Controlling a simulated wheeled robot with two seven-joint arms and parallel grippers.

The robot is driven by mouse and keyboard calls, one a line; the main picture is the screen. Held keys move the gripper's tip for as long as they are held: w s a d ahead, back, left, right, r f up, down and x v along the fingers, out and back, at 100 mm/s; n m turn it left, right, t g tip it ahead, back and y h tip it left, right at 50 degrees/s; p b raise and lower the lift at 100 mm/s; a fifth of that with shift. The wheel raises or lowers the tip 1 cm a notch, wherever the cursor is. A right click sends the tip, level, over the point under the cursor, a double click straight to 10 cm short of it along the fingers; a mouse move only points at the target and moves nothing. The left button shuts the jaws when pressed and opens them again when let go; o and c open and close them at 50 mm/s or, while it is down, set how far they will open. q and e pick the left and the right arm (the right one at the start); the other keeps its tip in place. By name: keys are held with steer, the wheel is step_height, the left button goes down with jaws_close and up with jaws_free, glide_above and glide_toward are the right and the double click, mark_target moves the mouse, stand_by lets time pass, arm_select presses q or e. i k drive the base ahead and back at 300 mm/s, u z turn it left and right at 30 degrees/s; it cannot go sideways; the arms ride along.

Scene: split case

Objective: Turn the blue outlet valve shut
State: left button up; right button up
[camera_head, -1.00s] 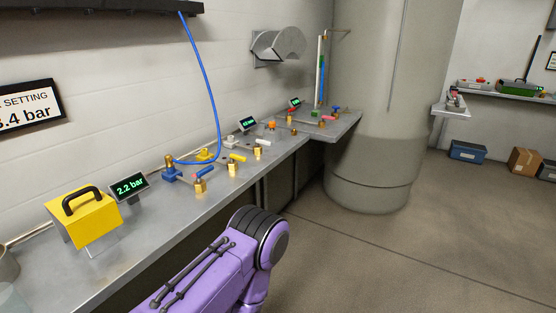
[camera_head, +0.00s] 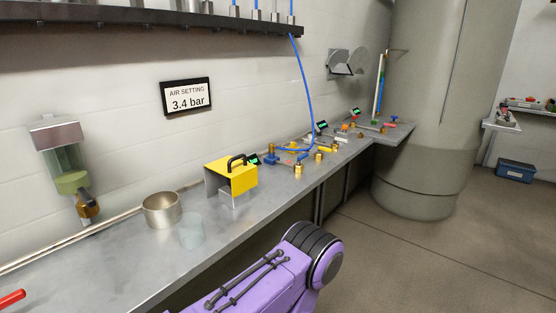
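A small blue-handled valve (camera_head: 302,156) sits on the metal bench, in a row of fittings; it is small, and I cannot tell its handle's exact angle. A blue block (camera_head: 270,159) is just left of it, near the lower end of a blue hose (camera_head: 303,75). Another small blue handle (camera_head: 394,119) shows at the far end of the bench. I cannot tell from the picture which is the outlet valve. A purple arm link of mine fills the lower middle, in front of the bench. Neither gripper is in view.
A yellow box cover (camera_head: 231,178) with a black handle stands on the bench (camera_head: 150,258), left of the fittings. A sign (camera_head: 187,98) reads 3.4 bar.

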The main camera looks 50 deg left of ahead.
mark_target(301, 158)
steer(key=k, duration=0.2)
steer(key=u, duration=0.9)
